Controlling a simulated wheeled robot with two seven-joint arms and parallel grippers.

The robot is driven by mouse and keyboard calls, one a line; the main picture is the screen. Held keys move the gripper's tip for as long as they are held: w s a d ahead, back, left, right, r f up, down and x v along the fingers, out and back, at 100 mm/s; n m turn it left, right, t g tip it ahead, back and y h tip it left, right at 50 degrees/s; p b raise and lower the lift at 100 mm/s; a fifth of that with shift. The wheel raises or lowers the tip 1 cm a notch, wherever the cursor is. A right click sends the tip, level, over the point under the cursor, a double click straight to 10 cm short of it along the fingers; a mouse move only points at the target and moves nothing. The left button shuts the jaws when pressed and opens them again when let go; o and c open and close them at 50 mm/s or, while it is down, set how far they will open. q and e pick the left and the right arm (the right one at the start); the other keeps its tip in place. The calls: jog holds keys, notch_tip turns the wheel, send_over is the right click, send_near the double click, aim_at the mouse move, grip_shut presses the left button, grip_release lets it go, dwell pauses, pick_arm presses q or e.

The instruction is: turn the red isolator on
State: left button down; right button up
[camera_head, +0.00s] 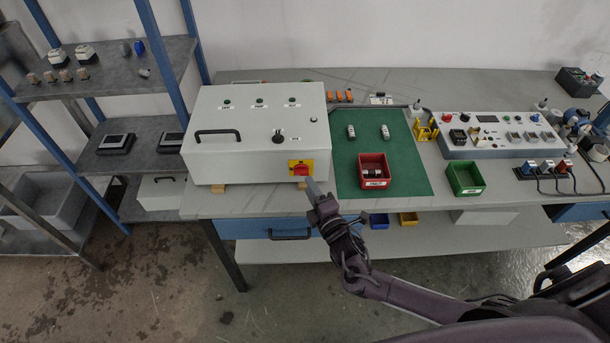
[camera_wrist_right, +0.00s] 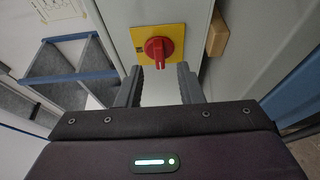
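The red isolator (camera_head: 301,170) is a red rotary knob on a yellow square plate, on the front face of the grey-white cabinet (camera_head: 230,164), near its right end. In the right wrist view the red knob (camera_wrist_right: 158,48) sits just beyond my fingertips, with its grip bar pointing toward the gap between them. My right gripper (camera_head: 312,186) is just in front of and slightly right of the knob. Its two fingers (camera_wrist_right: 160,70) stand apart with nothing between them, and I see no contact with the knob. My left gripper is not in view.
The cabinet stands on wooden blocks (camera_wrist_right: 217,35) on the bench. A green mat (camera_head: 410,165) with a red bin (camera_head: 374,184) lies to its right, and a green bin (camera_head: 465,190) stands further right. A blue drawer (camera_head: 255,229) is below the bench edge. Shelves (camera_head: 140,75) stand left.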

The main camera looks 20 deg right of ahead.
aim_at(302, 175)
jog(key=shift+w+a, duration=0.15)
jog(key=shift+w, duration=0.9)
jog(key=shift+w+a, duration=0.15)
jog(key=shift+w, duration=0.9)
grip_shut()
